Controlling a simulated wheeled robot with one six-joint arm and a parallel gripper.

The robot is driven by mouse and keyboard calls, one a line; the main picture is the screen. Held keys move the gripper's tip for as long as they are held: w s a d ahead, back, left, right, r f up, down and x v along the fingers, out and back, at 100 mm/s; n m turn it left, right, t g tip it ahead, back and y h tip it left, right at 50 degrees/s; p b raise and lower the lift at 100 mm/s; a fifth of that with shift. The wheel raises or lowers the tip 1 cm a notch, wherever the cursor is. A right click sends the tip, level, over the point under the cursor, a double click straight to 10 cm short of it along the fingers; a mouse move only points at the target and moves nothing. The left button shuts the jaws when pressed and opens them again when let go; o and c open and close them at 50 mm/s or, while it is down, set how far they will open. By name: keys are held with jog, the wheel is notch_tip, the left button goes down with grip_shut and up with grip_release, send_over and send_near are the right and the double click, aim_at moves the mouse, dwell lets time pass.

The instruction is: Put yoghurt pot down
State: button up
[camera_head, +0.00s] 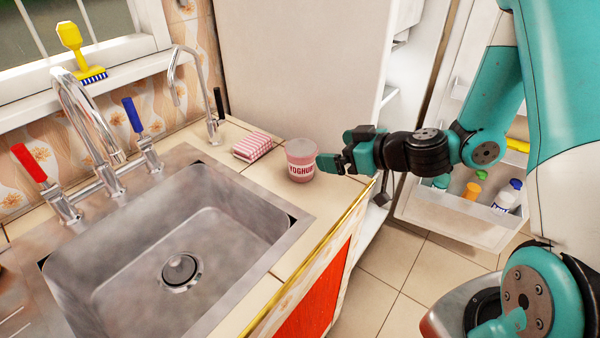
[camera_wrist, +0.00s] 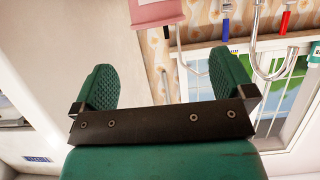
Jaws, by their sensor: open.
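The yoghurt pot (camera_head: 301,161), pink with a white label, stands upright on the tiled counter (camera_head: 290,207) right of the sink. My gripper (camera_head: 336,150) is just right of the pot, its fingers pointing left towards it. In the wrist view my gripper (camera_wrist: 166,72) has its two green fingers wide apart with nothing between them. That view is upside down. The pink pot (camera_wrist: 157,10) shows there at the top edge, beyond the fingertips and partly cut off. In the head view one fingertip is so near the pot that I cannot tell whether they touch.
A pink-and-white striped block (camera_head: 252,146) lies left of the pot. The metal sink (camera_head: 180,255) and taps (camera_head: 95,125) are farther left. The open fridge door (camera_head: 455,208) holds bottles behind my arm. Bare counter lies in front of the pot, ending at a gold-coloured edge.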

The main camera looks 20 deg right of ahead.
aim_at(303, 148)
jog(key=p+x, duration=0.2)
jog(key=x, duration=0.3)
jog(key=shift+w+a+r, duration=0.1)
jog(key=shift+w+a, duration=0.05)
jog(key=shift+a, duration=0.05)
jog(key=p+x, duration=0.3)
jog(key=x, duration=0.1)
jog(key=shift+w+f, duration=0.2)
jog(key=shift+w, duration=0.1)
jog(key=shift+w+a+f+p, duration=0.25)
jog(key=shift+w+f+p, duration=0.05)
jog(key=shift+w+f, duration=0.1)
jog(key=shift+r, duration=0.1)
jog(key=c, duration=1)
